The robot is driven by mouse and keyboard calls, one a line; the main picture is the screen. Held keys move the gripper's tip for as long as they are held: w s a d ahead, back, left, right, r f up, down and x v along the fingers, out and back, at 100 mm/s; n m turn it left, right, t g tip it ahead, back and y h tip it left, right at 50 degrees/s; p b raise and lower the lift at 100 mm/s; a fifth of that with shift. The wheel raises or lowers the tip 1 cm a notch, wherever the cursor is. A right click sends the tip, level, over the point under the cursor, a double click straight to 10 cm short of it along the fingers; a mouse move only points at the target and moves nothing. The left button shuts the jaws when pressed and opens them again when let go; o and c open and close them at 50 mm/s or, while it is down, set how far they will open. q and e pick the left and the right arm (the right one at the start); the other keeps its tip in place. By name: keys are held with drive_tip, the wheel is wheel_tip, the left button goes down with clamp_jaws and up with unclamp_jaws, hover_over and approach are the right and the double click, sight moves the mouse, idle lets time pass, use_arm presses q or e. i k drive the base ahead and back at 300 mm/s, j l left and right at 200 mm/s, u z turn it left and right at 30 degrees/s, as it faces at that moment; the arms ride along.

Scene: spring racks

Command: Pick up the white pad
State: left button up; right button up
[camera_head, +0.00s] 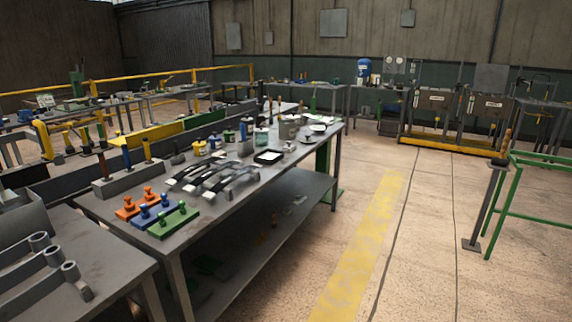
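A small white pad (269,156) with a dark border lies flat on the long grey workbench (221,202), towards its right side past the middle. Nothing covers its top. Neither of my grippers is in view.
Curved metal leaf springs (215,180) lie on the bench on the near side of the pad. Orange (137,205), blue (153,214) and green (173,222) knobbed blocks sit at its near end. Jars and tins stand behind the pad. The floor right of the bench, with a yellow stripe (364,240), is clear. A green frame (520,200) stands at the right.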

sight(288, 148)
drive_tip(key=i+l+z, duration=0.1)
drive_tip(key=i+z, duration=0.15)
drive_tip(key=i, duration=0.4)
drive_tip(key=i+z, duration=0.2)
drive_tip(key=i, duration=0.45)
drive_tip(key=i+j+z, duration=0.25)
drive_tip(key=i, duration=0.4)
drive_tip(key=i+u, duration=0.15)
drive_tip(key=i, duration=0.35)
drive_tip(key=i+l+u, duration=0.2)
drive_tip(key=i, duration=0.35)
